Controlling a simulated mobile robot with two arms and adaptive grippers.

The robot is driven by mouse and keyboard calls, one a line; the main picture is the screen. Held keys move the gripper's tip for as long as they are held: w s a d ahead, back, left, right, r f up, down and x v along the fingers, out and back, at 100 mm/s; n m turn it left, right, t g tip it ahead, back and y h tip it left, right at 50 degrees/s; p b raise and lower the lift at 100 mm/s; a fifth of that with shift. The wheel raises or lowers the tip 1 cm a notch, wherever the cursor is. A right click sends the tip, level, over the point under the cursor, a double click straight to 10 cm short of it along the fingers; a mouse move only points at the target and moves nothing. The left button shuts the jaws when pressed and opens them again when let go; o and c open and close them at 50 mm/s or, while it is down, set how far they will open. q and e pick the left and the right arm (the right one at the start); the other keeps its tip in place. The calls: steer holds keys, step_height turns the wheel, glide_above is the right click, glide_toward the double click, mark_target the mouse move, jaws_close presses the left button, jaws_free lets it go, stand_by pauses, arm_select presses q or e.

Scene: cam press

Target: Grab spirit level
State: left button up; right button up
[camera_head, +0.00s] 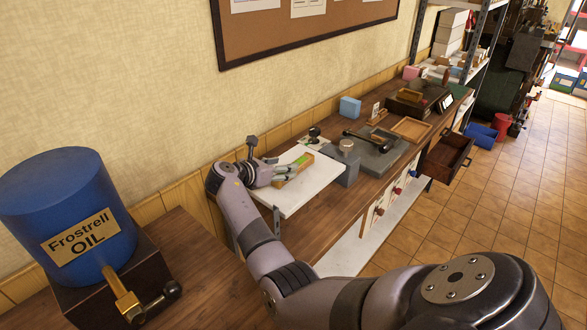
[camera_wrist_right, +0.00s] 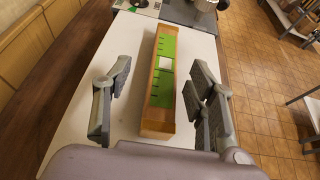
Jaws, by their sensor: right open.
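The spirit level (camera_wrist_right: 161,88) is a long wooden block with a green top, dark marks and a pale square in its middle. It lies on a white board (camera_wrist_right: 75,115). In the head view the level (camera_head: 304,161) shows partly, its near end hidden behind my right gripper (camera_head: 287,171). In the right wrist view that gripper (camera_wrist_right: 160,85) is open, one finger on each side of the level, with a gap on both sides. My left gripper is not in view.
The board lies on a wooden workbench (camera_head: 328,207) along the wall. A grey metal block (camera_head: 343,167) stands close right of the board. A blue oil drum (camera_head: 65,210) stands at the left. An open drawer (camera_head: 447,156) juts out further along.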

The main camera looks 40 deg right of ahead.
steer(key=x, duration=0.3)
steer(key=p+x, duration=0.1)
steer(key=shift+s+d+f, duration=0.25)
steer(key=shift+s+d, duration=0.05)
steer(key=shift+d+f, duration=0.1)
steer(key=shift+f, duration=0.05)
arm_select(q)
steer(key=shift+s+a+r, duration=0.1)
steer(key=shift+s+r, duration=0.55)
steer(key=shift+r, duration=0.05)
arm_select(e)
steer(key=shift+c, duration=0.4)
steer(key=shift+c, duration=0.8)
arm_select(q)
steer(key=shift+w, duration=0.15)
arm_select(e)
jaws_close()
